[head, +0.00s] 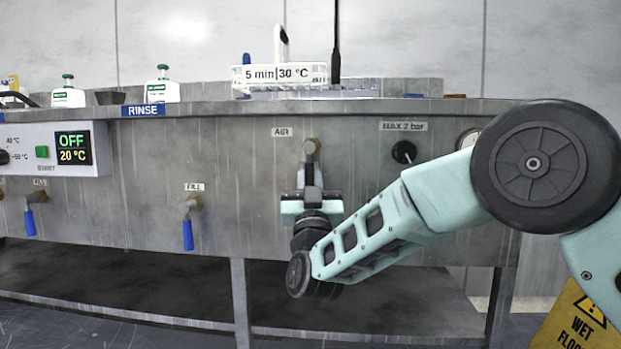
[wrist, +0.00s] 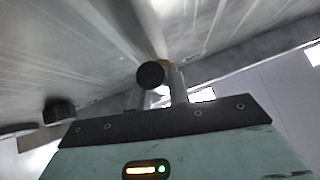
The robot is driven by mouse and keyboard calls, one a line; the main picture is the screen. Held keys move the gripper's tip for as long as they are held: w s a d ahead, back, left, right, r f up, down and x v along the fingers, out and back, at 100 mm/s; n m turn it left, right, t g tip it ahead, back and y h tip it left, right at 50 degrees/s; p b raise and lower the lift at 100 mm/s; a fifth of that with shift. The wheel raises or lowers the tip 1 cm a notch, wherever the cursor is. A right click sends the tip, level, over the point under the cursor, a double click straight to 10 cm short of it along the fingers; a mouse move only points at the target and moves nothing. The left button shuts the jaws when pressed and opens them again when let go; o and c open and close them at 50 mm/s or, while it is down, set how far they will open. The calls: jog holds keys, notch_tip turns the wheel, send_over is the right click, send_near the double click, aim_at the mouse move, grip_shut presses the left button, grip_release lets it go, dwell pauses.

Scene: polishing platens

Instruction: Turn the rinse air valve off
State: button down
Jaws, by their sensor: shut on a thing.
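The air valve (head: 311,146) is a brass fitting on the tank's front panel, under a label reading AIR (head: 282,132). My gripper (head: 310,186) is just below the fitting, in front of the panel, shut on the lever. In the wrist view my gripper's two fingers (wrist: 157,95) stand on either side of the handle, whose round dark end (wrist: 151,75) faces the camera. A bit of brass shows behind it.
Right of the valve are a black knob (head: 403,152) labelled MAX 2 bar and a partly hidden gauge (head: 468,138). Left is a blue-handled FILL valve (head: 188,234). A tray (head: 280,76) sits above. A wet-floor sign (head: 580,318) stands lower right.

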jog(key=c, duration=1.3)
grip_release()
jog(key=shift+b+v, duration=0.65)
jog(key=shift+v, duration=8.1)
jog(key=shift+r, duration=0.1)
